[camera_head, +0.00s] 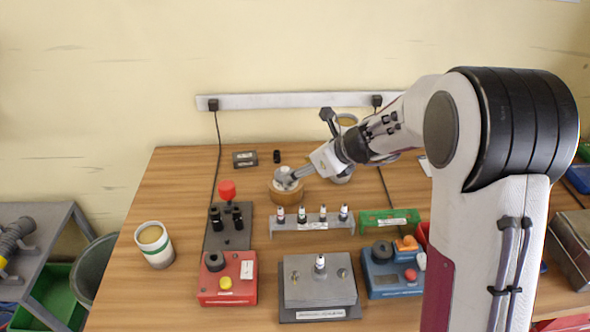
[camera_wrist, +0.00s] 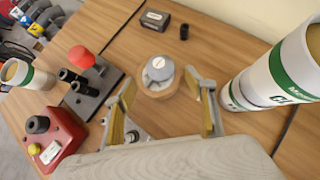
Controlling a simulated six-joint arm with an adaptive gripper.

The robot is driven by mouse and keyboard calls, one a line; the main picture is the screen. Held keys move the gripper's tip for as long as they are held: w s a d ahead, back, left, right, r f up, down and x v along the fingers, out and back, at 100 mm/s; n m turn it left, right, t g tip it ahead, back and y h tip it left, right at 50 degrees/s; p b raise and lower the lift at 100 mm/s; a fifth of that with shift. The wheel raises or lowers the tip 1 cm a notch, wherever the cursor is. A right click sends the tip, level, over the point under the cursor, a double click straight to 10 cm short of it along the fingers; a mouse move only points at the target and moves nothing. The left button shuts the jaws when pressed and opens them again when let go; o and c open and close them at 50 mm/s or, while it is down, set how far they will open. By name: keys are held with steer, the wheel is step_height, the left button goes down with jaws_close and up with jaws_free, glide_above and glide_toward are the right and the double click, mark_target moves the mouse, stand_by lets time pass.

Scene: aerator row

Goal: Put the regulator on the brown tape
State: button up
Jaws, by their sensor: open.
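The brown tape (camera_head: 287,196) is a tan roll lying flat towards the back of the wooden table. A grey-white round part, which looks like the regulator (camera_head: 283,171), sits on top of the roll. In the wrist view the regulator (camera_wrist: 158,69) shows a pale round cap, with the rim of the brown tape (camera_wrist: 158,93) around and below it. My gripper (camera_head: 296,177) reaches in from the right at the roll. In the wrist view its fingers (camera_wrist: 163,91) are spread apart, one to each side of the regulator, with visible gaps. Exact contact beneath the regulator is hidden.
A rack of small bottles (camera_head: 312,225) stands in front of the roll. A stand with a red knob (camera_head: 227,191) is to the left. A white and green cylinder (camera_wrist: 262,82) stands close right of my gripper. A dark box (camera_head: 245,159) lies behind.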

steer(key=v, duration=0.6)
steer(key=shift+s+r, duration=0.1)
steer(key=shift+r, duration=0.05)
stand_by(0.7)
steer(key=s+r+n+g+h, duration=0.1)
steer(key=s+r+n, duration=0.3)
steer(key=s+n, duration=0.4)
steer(key=s+r+n+h, duration=0.1)
steer(key=s+r+n, duration=0.3)
steer(key=s, duration=0.6)
steer(key=s+d+n+h, duration=0.2)
steer(key=s+d+n, duration=0.2)
steer(key=s+n, duration=0.3)
steer(key=s+d+f+n+h, duration=0.1)
steer(key=s+d+n+h, duration=0.1)
steer(key=s+d+n, duration=0.3)
steer(key=s+n, duration=0.3)
steer(key=s, duration=0.2)
steer(key=shift+f, duration=0.2)
